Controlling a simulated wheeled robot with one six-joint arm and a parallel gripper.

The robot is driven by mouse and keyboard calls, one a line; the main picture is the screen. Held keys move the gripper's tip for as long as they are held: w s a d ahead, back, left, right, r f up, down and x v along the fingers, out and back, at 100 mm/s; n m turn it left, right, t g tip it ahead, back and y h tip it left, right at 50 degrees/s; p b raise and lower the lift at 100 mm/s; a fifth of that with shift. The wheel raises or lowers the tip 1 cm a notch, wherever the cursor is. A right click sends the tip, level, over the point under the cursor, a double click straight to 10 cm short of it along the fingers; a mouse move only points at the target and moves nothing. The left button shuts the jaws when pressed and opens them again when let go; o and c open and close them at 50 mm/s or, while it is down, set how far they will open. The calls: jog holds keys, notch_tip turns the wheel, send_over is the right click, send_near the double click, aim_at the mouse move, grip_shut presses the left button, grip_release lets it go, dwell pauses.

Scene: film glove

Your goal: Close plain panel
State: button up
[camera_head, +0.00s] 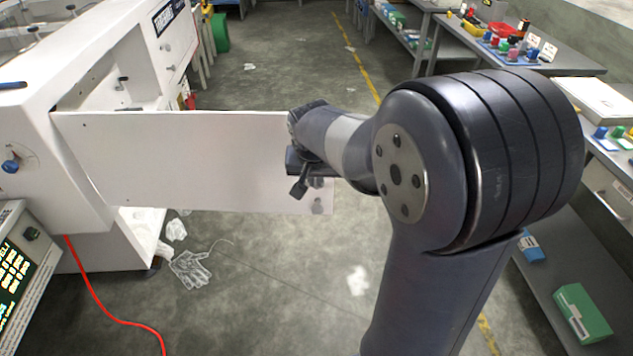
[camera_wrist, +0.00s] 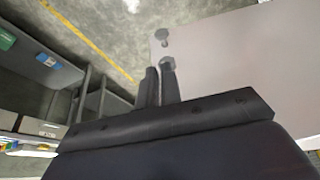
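The plain white panel (camera_head: 190,160) stands swung out from the white machine cabinet, hinged at its left end, with its free end pointing right into the aisle. It also fills the upper right of the wrist view (camera_wrist: 230,60). Small grey round fittings (camera_head: 318,206) sit near its free end, and one shows in the wrist view (camera_wrist: 162,37). My gripper (camera_head: 299,186) is in front of the panel near that free end. In the wrist view its two fingers (camera_wrist: 160,84) are close together, with their tips beside a fitting. Whether they touch the panel or grip anything is unclear.
The white cabinet (camera_head: 90,60) is open behind the panel. A control console (camera_head: 22,255) and a red cable (camera_head: 95,290) are at lower left. Workbenches with colored items (camera_head: 560,62) line the right. Gloves (camera_head: 190,268) and scraps lie on the otherwise clear floor.

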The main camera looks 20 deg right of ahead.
jog(key=x, duration=0.9)
jog(key=shift+f+p, duration=0.4)
jog(key=shift+f, duration=0.05)
grip_shut()
jog(key=shift+w+d+r+p, duration=0.1)
jog(key=shift+w+d+p, duration=0.15)
jog(key=shift+w, duration=0.4)
jog(key=shift+w+d+r+p, duration=0.1)
jog(key=shift+w+d+p, duration=0.1)
jog(key=shift+w, duration=0.4)
jog(key=shift+w+d+p, duration=0.2)
jog(key=shift+w+p, duration=0.05)
jog(key=shift+w, duration=0.4)
